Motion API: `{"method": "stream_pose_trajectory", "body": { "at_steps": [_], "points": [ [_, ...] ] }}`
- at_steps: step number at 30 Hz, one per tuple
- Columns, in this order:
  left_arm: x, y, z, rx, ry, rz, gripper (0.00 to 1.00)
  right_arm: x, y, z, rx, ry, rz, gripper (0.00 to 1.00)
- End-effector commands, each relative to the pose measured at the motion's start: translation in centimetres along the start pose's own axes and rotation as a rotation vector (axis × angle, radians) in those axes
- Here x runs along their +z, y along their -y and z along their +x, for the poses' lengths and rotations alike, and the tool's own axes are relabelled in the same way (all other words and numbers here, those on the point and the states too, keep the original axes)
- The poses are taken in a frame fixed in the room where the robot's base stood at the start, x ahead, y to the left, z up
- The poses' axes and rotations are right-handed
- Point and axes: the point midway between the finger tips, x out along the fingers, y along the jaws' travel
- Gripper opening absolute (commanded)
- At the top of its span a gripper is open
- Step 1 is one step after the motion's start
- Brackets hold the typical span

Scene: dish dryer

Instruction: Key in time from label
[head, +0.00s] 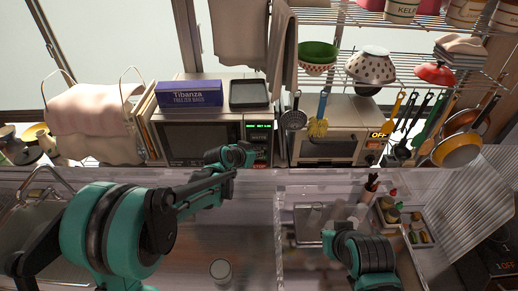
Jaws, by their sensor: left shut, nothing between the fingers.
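The microwave (202,143) stands against the back, with a dark door and a control panel (259,138) on its right side. The panel has a lit green display (259,126) whose digits are too small to read, keys below it, and a red marking at the bottom. My left gripper (246,156) is shut and empty, at the lower part of the panel and partly covering it. I cannot tell whether it touches a key. No label with a readable time shows. My right arm comes in at the lower right, but its gripper does not show.
A blue freezer-bag box (190,95) and a dark tray (249,93) lie on the microwave. A toaster oven (328,146) stands to its right, with utensils hanging above. A small jar (220,268) stands on the counter. A sink (35,215) is at left.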

Motion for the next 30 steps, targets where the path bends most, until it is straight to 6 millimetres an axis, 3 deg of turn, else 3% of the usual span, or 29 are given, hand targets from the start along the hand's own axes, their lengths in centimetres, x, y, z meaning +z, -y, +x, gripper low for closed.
{"method": "stream_pose_trajectory", "body": {
  "at_steps": [30],
  "points": [
    [-0.59,0.59,0.81,0.0,0.0,0.0,0.0,0.11,0.0,0.16,0.0,0.0,0.0,0.0]
  ]
}}
